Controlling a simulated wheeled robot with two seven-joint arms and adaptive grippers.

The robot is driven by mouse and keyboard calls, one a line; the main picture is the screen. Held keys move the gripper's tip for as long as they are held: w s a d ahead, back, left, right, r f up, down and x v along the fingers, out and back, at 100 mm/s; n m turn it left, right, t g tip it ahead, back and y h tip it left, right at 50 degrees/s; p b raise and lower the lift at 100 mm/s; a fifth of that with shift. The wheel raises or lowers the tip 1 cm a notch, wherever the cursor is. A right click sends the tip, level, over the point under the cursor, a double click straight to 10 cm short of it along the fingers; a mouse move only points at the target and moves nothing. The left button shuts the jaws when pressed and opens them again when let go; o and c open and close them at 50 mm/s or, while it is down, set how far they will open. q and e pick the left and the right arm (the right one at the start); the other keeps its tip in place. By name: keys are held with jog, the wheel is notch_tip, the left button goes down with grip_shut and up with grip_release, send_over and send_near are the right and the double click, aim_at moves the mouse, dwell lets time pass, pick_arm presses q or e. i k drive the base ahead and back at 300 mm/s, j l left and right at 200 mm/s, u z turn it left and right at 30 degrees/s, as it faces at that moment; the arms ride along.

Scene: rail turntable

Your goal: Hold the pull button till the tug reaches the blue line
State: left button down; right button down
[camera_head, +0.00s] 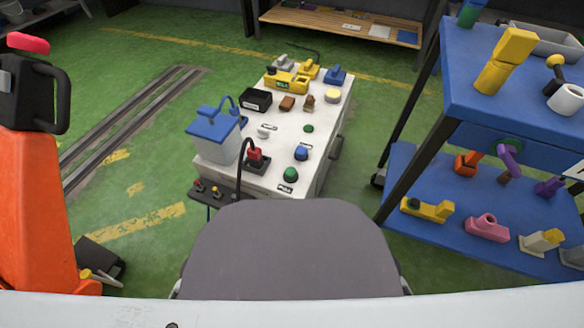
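A white control console (222,178) stands ahead in the middle. Near its front right corner is a green domed button (291,174) with a small label. A blue button (301,153) with a label sits just behind it, and a smaller green button (308,128) is further back. No blue line shows. Neither of my grippers is in view.
A blue-lidded box (216,130) and a red control on a black base (254,157) occupy the console's front left. Rails (128,119) run across the green floor at left. A blue shelf unit (480,108) with loose parts stands at right. A wooden bench (340,22) is behind.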

aim_at(290, 173)
jog(key=k+j+u, duration=0.15)
jog(key=j, duration=0.45)
jog(key=j+u, duration=0.15)
jog(key=j, duration=0.45)
